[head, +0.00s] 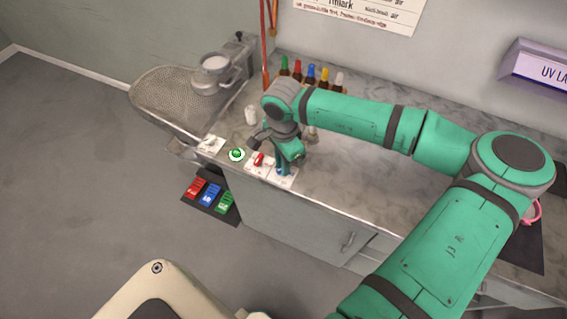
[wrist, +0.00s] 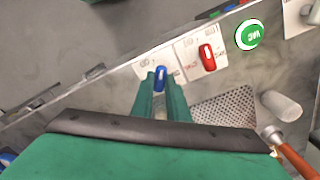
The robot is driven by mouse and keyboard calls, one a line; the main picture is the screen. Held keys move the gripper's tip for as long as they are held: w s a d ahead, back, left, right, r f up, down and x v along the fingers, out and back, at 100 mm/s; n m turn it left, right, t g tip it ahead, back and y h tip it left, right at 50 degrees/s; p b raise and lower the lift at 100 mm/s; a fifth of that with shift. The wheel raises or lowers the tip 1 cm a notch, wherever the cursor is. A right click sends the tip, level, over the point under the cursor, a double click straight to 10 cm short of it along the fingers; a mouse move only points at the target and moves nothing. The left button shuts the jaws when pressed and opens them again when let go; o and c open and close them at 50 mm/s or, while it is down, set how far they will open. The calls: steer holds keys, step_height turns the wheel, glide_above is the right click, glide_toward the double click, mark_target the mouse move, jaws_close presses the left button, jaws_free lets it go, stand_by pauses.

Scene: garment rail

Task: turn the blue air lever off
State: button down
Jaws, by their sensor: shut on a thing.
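The blue air lever (wrist: 161,77) sits on a white plate (wrist: 150,61) near the front edge of the counter. In the wrist view my gripper (wrist: 161,86) has its two green fingers on either side of the lever, shut on it. In the head view my gripper (head: 283,171) reaches down to the same plate, and the lever is mostly hidden by it, with a little blue (head: 281,172) showing.
A red lever (wrist: 207,57) on its own plate stands right beside the blue one. A green VAC button (wrist: 249,35) is beyond it. Several coloured bottles (head: 311,76) stand at the back of the counter (head: 350,165). Coloured pedals (head: 209,196) sit low in front.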

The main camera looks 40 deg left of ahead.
steer(key=n, duration=0.6)
steer(key=shift+n, duration=0.3)
stand_by(0.5)
steer(key=c, duration=1.7)
jaws_free()
steer(key=shift+r, duration=0.1)
step_height(320, 180, up, 11)
steer(key=shift+f, duration=0.15)
